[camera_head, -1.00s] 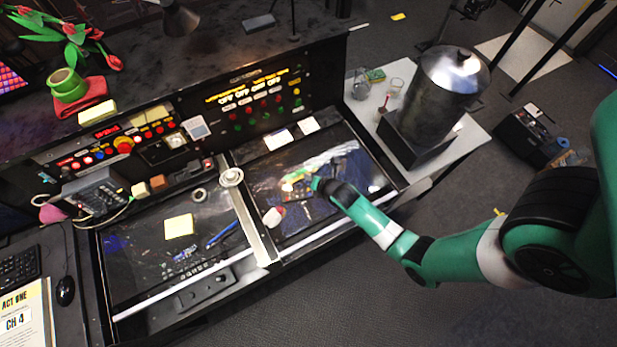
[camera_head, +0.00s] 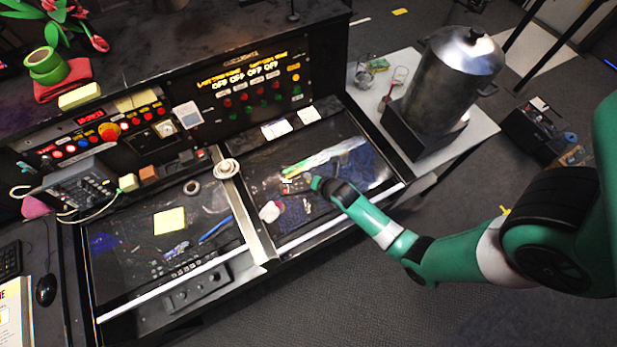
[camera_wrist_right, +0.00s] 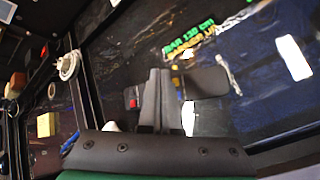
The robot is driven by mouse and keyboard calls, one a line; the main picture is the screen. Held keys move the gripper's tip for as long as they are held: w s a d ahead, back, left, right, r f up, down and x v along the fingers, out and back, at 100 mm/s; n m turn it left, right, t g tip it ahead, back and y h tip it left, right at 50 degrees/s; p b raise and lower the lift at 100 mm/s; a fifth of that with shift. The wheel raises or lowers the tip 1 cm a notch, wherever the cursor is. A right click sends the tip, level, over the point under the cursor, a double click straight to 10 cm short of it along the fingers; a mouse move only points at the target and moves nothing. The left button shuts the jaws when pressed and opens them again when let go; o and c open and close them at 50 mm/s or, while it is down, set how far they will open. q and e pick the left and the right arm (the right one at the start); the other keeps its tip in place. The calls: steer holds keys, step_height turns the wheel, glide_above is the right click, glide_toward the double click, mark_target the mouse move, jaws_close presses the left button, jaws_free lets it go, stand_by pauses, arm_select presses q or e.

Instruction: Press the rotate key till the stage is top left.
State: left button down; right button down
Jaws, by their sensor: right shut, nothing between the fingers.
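My right gripper (camera_head: 316,183) is shut and empty, over the right glass panel (camera_head: 360,185) of the console. It also shows in the right wrist view (camera_wrist_right: 160,75), its dark fingers together in front of the panel. Whether it touches anything cannot be told. The panel shows a dark picture with a bluish area and green and yellow lettering (camera_wrist_right: 195,45), partly readable as a barrier line. I cannot tell which part is the stage, or which key is the rotate key. My left gripper is not in view.
The left panel (camera_head: 120,265) carries a yellow note (camera_head: 169,220) and a blue pen (camera_head: 215,229). A cream round knob (camera_head: 228,170) sits on the divider. Behind stands an upright board of coloured buttons (camera_head: 255,90). A metal urn (camera_head: 455,80) stands on a white table at right.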

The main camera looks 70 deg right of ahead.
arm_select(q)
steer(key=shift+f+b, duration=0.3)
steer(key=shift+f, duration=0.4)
arm_select(e)
steer(key=shift+f, duration=0.9)
stand_by(0.6)
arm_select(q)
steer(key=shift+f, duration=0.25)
arm_select(e)
steer(key=shift+f, duration=0.4)
arm_select(q)
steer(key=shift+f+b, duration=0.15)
steer(key=shift+b, duration=0.25)
arm_select(e)
steer(key=shift+f, duration=0.25)
steer(key=shift+r, duration=0.1)
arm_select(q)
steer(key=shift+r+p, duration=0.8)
arm_select(e)
steer(key=shift+r, duration=0.6)
